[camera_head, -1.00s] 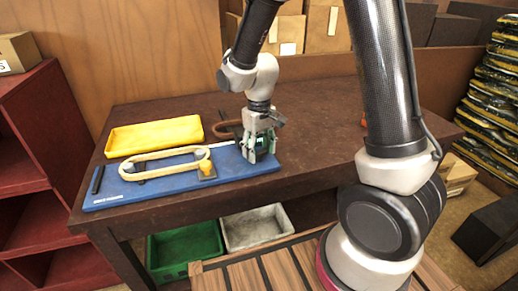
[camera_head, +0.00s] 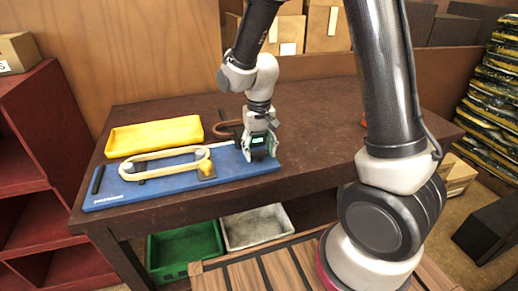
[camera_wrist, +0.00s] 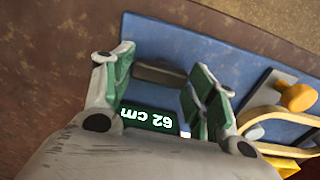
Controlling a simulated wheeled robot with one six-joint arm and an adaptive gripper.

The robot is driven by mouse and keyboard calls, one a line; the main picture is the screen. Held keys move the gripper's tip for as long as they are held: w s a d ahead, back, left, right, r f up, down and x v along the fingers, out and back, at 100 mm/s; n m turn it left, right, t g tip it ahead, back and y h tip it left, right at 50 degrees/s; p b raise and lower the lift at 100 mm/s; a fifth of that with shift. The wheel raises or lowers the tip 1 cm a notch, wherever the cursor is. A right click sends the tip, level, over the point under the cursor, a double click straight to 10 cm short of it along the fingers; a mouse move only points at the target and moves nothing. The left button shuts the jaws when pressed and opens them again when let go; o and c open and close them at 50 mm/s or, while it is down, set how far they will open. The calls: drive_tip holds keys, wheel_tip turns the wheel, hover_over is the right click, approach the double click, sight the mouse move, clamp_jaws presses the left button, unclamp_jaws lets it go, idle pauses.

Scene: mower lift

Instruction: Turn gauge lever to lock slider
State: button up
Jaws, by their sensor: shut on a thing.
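The blue gauge board (camera_head: 150,191) lies on the dark table, with a slider carrying a lit green display (camera_head: 257,141) at its right end. In the wrist view the display (camera_wrist: 147,119) reads "62 cm", upside down. A short dark bar, seemingly the gauge lever (camera_wrist: 160,73), lies between my green-padded fingers. My gripper (camera_head: 260,151) points down over the slider, and it also shows in the wrist view (camera_wrist: 160,85). It is shut with its fingers apart on either side of the lever. The exact contact is partly hidden.
A cream belt loop (camera_head: 165,153) lies on the board beside an orange knob (camera_head: 206,169). A yellow tray (camera_head: 154,136) sits behind the board. A green bin (camera_head: 185,246) and a grey bin (camera_head: 256,227) stand below. The table right of my gripper is mostly clear.

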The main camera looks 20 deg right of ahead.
sight(259, 152)
drive_tip(key=o, duration=1)
wheel_tip(259, 152, up, 12)
idle(0.4)
drive_tip(key=s+d+r+t, duration=0.1)
drive_tip(key=s+d+r, duration=0.2)
drive_tip(key=s+d, duration=0.2)
drive_tip(key=s+d+r+t, duration=0.2)
drive_tip(key=s+d, duration=0.3)
drive_tip(key=s, duration=0.3)
drive_tip(key=s+d+r+t, duration=0.1)
drive_tip(key=s+d+r, duration=0.3)
drive_tip(key=s+d, duration=0.1)
drive_tip(key=shift+s+d+r, duration=0.1)
drive_tip(key=shift+s+r, duration=0.2)
drive_tip(key=shift+s, duration=0.4)
